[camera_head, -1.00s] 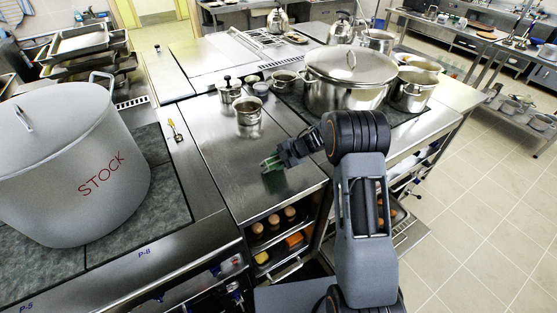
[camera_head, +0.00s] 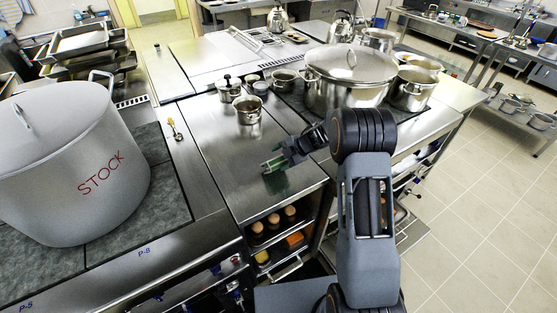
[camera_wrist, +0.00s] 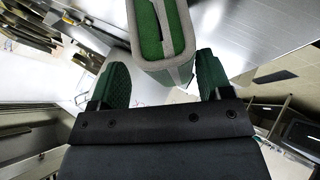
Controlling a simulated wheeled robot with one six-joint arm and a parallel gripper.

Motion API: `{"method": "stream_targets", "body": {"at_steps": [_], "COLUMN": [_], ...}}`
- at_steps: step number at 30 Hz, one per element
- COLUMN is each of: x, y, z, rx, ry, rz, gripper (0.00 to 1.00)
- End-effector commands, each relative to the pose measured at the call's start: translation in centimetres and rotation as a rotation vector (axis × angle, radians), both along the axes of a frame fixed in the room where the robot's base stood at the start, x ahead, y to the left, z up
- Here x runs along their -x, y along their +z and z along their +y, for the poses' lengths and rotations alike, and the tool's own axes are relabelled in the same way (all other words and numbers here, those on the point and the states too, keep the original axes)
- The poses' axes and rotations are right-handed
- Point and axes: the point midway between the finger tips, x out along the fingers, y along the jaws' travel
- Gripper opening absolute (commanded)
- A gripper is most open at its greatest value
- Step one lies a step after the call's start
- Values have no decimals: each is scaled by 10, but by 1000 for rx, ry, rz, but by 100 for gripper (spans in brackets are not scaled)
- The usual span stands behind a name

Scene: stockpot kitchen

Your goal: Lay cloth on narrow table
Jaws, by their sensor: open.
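A green cloth item with a grey border (camera_wrist: 160,42), apparently folded, shows between and ahead of my fingertips in the wrist view. My gripper (camera_wrist: 163,80) is open, with one green-padded finger at each side of it. A gap shows at the left finger; the right finger is close to its edge. In the head view my gripper (camera_head: 271,164) is low over the front of a narrow steel worktop (camera_head: 225,165). The cloth cannot be told apart from the green fingers there, and I cannot tell whether it rests on the steel.
A large stockpot (camera_head: 75,165) stands on the left hob. A small pot (camera_head: 247,110) stands on the worktop behind my gripper. A big lidded pot (camera_head: 347,80) is to the right. An open shelf with jars (camera_head: 273,222) lies below the front edge.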

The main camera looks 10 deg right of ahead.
Motion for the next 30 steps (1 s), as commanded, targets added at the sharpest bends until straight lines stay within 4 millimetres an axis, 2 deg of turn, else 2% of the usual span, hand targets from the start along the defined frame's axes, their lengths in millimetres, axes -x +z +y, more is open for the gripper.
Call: {"method": "stream_targets", "body": {"at_steps": [12, 20, 23, 26, 27, 29, 30], "x": [18, 20, 8, -8, -10, -8, -1], "y": [55, 78, 106, 154, 176, 209, 228], "z": [-53, -66, -63, -63, -66, -76, -85], "rx": [0, -3, -16, -45, -60, -89, -111], "ry": [-3, -29, -142, -368, -486, -689, -830], "rz": [-3, -28, -113, -249, -302, -361, -383], "gripper": [72, 72, 72, 72, 72, 72, 72]}}
